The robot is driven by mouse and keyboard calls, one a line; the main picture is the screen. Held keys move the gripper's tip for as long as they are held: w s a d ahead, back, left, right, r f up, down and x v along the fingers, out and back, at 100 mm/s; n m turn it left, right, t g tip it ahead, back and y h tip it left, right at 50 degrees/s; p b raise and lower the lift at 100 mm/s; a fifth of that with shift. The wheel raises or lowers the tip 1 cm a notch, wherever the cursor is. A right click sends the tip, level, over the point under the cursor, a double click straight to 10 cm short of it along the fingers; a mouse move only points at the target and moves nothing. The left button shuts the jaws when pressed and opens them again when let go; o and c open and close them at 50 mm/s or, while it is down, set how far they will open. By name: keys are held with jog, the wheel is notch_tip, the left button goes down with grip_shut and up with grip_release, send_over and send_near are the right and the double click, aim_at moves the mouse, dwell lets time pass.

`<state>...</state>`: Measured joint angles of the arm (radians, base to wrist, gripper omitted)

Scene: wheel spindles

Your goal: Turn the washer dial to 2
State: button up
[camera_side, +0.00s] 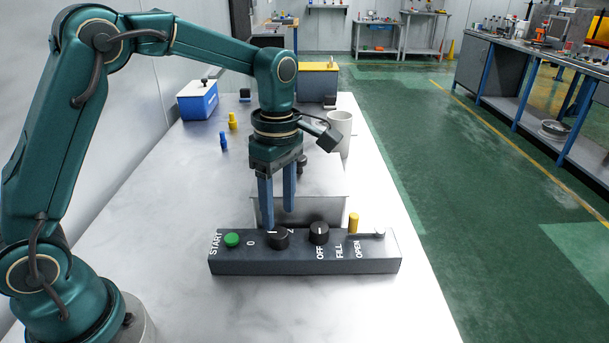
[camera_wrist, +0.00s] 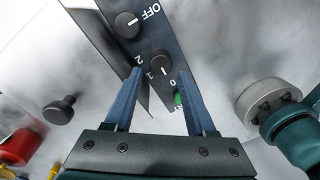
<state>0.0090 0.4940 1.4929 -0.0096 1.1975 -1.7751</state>
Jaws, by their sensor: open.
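The washer dial (camera_side: 278,239) is a black round knob on the dark grey panel (camera_side: 305,265), beside the marks 0, 1 and 2. In the wrist view the dial (camera_wrist: 161,63) has a white pointer line on the side facing the 1 and 0 marks; its exact setting is hard to tell. My gripper (camera_side: 278,219) is open, its blue fingers pointing down just above and behind the dial in the side view. In the wrist view the dial shows between the fingertips (camera_wrist: 160,74) and a little beyond them. Contact is not visible.
A green START button (camera_side: 232,240) is left of the dial; an OFF/FILL knob (camera_side: 319,232) and yellow peg (camera_side: 353,222) are right. A grey box (camera_side: 325,208) stands behind the panel. A white cup (camera_side: 341,130) and blue box (camera_side: 198,101) stand farther back. The front table is clear.

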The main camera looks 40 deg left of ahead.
aim_at(280, 232)
jog(key=shift+s+f, duration=0.15)
jog(key=shift+f, duration=2.05)
grip_shut()
